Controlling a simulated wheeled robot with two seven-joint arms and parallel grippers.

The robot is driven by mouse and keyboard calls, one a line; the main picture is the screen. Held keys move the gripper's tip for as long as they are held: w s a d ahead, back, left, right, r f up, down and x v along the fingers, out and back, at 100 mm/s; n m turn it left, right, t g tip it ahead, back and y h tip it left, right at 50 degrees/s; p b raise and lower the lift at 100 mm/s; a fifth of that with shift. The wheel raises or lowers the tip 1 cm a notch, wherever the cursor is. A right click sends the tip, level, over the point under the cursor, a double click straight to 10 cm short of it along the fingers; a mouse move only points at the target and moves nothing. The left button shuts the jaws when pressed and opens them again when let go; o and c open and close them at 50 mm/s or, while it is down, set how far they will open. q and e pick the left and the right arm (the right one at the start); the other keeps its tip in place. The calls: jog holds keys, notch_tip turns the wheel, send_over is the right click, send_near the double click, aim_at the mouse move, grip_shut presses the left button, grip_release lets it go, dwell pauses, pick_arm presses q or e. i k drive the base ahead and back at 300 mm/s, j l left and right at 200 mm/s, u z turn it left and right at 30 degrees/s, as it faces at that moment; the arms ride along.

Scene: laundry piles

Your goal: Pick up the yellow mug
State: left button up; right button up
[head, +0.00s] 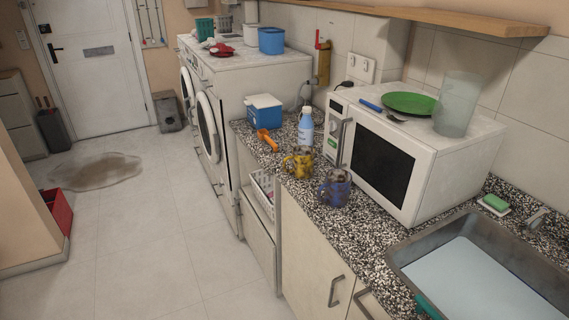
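The yellow mug (298,162) stands upright on the speckled granite counter (300,193), near its front edge. It has dark patches on its side, and its handle points left. A blue mug (336,188) of similar shape stands to its right and nearer to me. A blue and white bottle (306,128) stands just behind the yellow mug. Neither of my grippers shows in the head view.
A white microwave (425,200) fills the counter to the right of the mugs. An orange tool (267,140) and a blue and white box (263,113) lie to the left. A sink (400,252) is at the near right. The floor (150,240) at left is mostly clear.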

aim_at(298, 164)
jog(key=i+j+z, duration=0.1)
jog(key=z, duration=0.75)
jog(key=i+j+z, duration=0.1)
jog(key=j+z, duration=0.4)
jog(key=j, duration=0.2)
jog(key=j+z, duration=0.45)
jog(key=j, duration=0.9)
jog(key=k+j+z, duration=0.1)
jog(key=j, duration=0.55)
jog(key=k+j, duration=0.1)
jog(key=j, duration=0.55)
